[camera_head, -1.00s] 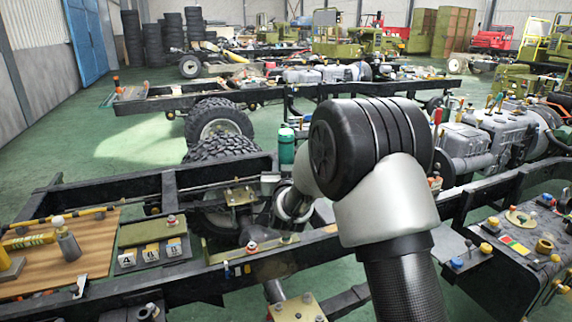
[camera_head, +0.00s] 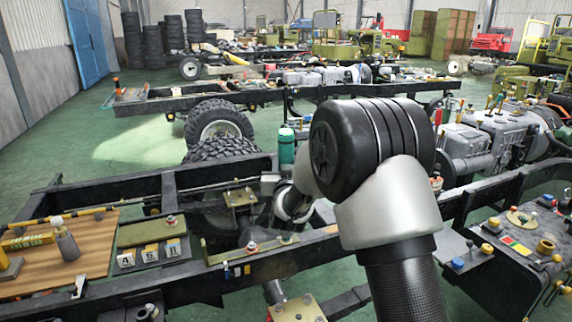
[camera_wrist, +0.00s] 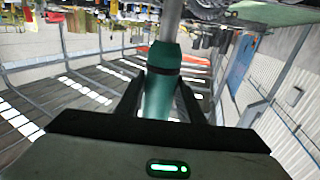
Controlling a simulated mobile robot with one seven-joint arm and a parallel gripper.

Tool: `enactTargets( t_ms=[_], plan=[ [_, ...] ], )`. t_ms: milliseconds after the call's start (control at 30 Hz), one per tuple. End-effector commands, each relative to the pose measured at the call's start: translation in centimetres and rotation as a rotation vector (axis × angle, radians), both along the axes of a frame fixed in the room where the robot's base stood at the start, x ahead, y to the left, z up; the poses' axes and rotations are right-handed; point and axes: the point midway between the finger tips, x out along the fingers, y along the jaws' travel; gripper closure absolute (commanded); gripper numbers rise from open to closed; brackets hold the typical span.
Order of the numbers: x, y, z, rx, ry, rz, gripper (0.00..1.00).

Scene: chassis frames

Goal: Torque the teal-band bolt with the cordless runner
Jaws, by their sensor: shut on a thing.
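In the wrist view my gripper (camera_wrist: 160,88) is shut on a teal-green cylindrical tool body, taken to be the cordless runner (camera_wrist: 158,97). A dark ring and a pale grey shaft extend from it toward the top of the picture. A small fitting with a green spot (camera_head: 286,239) sits on the front chassis rail, near a red-and-white topped bolt (camera_head: 251,246). I cannot tell whether the green spot is the teal band. The wrist view shows no bolt at the shaft's end.
The chassis rail (camera_head: 120,292) crosses the front. A control panel (camera_head: 520,250) is at the right.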

Motion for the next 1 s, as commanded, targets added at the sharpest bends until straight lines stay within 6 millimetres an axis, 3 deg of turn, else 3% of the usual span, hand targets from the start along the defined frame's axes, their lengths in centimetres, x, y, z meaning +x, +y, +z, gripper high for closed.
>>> enactTargets(
  t_ms=[1000],
  plan=[
    [0.0, 0.0, -0.8, 0.001, -0.008, 0.000, 1.00]
  ],
)
